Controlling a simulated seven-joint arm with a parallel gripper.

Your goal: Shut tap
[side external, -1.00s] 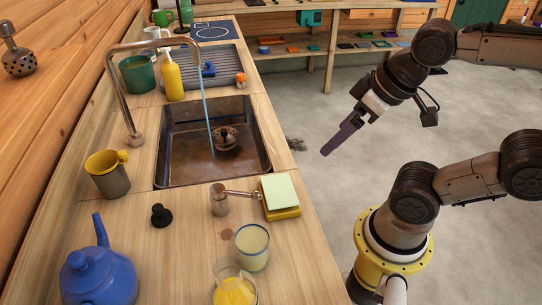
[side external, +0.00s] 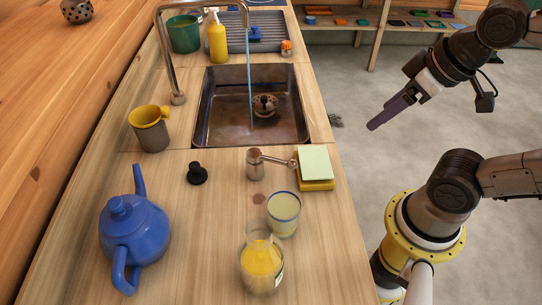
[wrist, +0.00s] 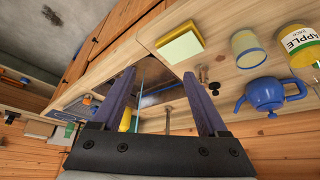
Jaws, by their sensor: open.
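The tap's metal spout (side external: 165,55) arches over the sink, and a thin blue stream of water (side external: 249,85) runs from it into the basin. The tap's lever (side external: 273,159) stands apart on the counter in front of the sink, its arm pointing right with a ball end near the sponge. My gripper (side external: 371,127) is open and empty, in the air right of the counter, clear of the lever. In the wrist view its two purple fingers (wrist: 163,80) are spread, with sink and counter beyond; the lever is small and partly hidden there.
A yellow sponge with a green top (side external: 314,168) sits right beside the lever's end. A black plug (side external: 197,174), a glass (side external: 284,213), a jar (side external: 262,265), a blue teapot (side external: 135,230) and a mug (side external: 150,127) stand nearby. The sink (side external: 215,105) lies behind the lever.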

